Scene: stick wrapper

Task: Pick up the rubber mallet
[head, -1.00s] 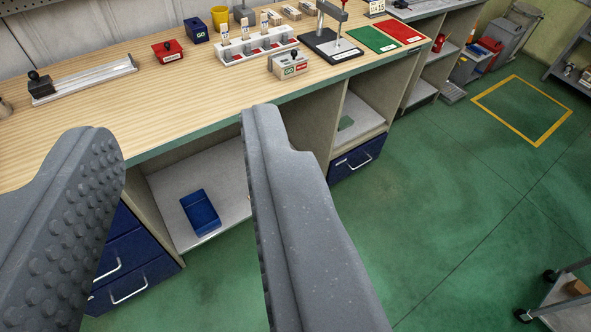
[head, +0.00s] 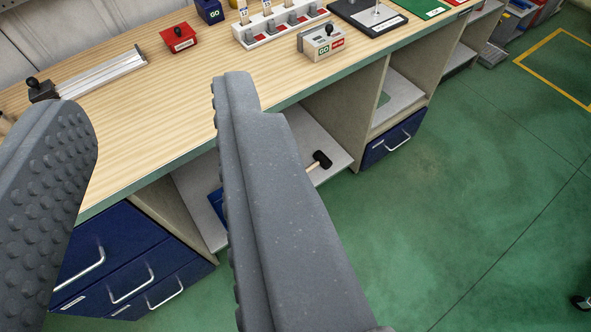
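The rubber mallet (head: 321,160) has a black head and a light wooden handle. It lies on the grey lower shelf (head: 339,170) under the workbench, just right of my gripper's right finger in the picture. Part of its handle is hidden behind that finger. My gripper (head: 160,95) is open with nothing between its grey, studded fingers. It is in the foreground, well apart from the mallet.
A blue bin (head: 216,201) on the same shelf is mostly hidden by my right finger. The wooden bench top (head: 150,115) overhangs the shelf. Blue drawers (head: 120,255) stand left, another blue drawer (head: 395,138) right. The green floor (head: 440,220) in front is clear.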

